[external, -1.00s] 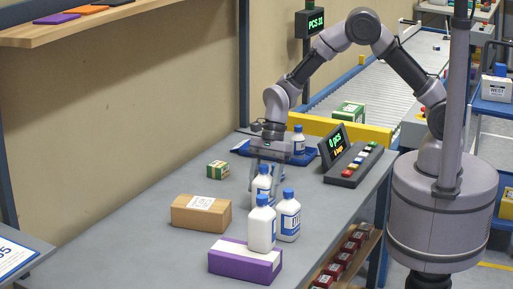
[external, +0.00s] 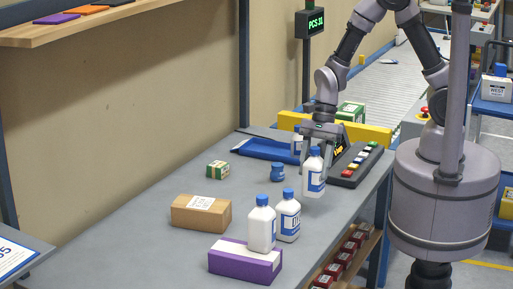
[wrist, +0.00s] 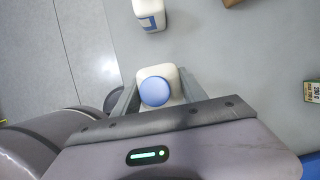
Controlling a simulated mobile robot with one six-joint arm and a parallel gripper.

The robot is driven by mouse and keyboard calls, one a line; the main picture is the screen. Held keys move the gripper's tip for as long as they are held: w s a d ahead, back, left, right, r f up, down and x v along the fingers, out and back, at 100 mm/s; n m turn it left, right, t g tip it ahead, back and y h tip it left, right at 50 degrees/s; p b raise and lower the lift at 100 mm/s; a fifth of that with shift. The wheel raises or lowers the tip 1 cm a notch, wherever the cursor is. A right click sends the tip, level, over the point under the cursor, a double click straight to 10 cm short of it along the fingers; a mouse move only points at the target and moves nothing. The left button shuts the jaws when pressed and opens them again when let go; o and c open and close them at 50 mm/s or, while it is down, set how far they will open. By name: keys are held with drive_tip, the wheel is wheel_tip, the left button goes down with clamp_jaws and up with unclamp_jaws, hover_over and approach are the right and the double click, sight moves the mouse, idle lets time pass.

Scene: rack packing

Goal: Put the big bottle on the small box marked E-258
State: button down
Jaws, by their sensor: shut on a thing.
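My gripper (external: 320,140) is shut on a white bottle (external: 314,182) with a blue cap and blue label. The bottle hangs upright and appears to be just above the table, near its right edge. In the wrist view its blue cap (wrist: 155,91) shows between my fingers. A second white bottle (external: 262,229) stands on the purple box (external: 245,264). A third (external: 288,219) stands on the table beside it. The brown box (external: 200,214) has a white label, and a small green box (external: 217,169) stands farther back. I cannot read E-258 on any box.
A small blue jar (external: 277,173) stands on the table left of the held bottle.

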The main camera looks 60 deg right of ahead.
drive_tip(key=w+a+r+p, duration=0.5)
drive_tip(key=w+a+r, duration=0.1)
drive_tip(key=a, duration=0.2)
drive_tip(key=w+a+f, duration=0.2)
drive_tip(key=w, duration=0.2)
drive_tip(key=w+a+f+b, duration=0.1)
drive_tip(key=w+a, duration=0.2)
drive_tip(key=w, duration=0.1)
drive_tip(key=w+a+f+b, duration=0.1)
drive_tip(key=w+a+f, duration=0.1)
drive_tip(key=w, duration=0.3)
drive_tip(key=shift+a+f, duration=0.35)
drive_tip(key=shift+a, duration=0.25)
drive_tip(key=shift+r, duration=0.1)
drive_tip(key=c, duration=0.6)
unclamp_jaws()
